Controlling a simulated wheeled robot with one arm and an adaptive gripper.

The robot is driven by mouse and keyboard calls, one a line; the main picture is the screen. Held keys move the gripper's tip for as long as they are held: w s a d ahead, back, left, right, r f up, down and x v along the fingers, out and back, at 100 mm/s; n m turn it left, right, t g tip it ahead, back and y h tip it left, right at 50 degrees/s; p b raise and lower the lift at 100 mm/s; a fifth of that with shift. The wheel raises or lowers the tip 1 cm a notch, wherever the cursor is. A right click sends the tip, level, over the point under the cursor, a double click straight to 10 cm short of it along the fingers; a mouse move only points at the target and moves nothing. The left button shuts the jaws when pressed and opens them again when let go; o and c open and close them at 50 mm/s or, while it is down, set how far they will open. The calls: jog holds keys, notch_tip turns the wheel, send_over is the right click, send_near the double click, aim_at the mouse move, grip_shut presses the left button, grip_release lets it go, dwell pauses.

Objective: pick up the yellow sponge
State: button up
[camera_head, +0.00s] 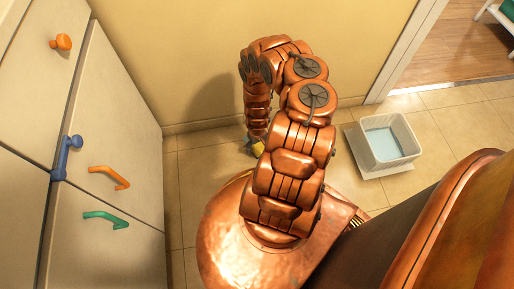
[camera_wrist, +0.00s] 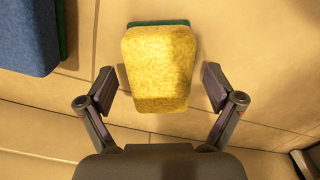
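The yellow sponge (camera_wrist: 160,70) has a green layer on its far side and lies in the middle of the wrist view. My gripper (camera_wrist: 158,88) is open, with one finger on each side of the sponge's near half. Small gaps show between the fingers and the sponge, so neither seems to touch it. In the head view a little of the yellow sponge (camera_head: 258,148) shows at the end of my arm. My arm hides most of the gripper there.
A blue thing with a green edge (camera_wrist: 28,35) lies left of the sponge. A white basket with a blue bottom (camera_head: 388,141) stands on the tiled floor at the right. Cabinets with coloured handles (camera_head: 108,176) stand at the left, and a yellow wall (camera_head: 180,55) is behind.

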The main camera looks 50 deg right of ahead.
aim_at(257, 145)
jog(key=c, duration=1.2)
jog(key=shift+r, duration=0.15)
notch_tip(257, 145, up, 18)
jog(key=p, duration=1.6)
jog(key=o, duration=0.6)
jog(key=c, duration=0.4)
jog(key=shift+c, duration=0.2)
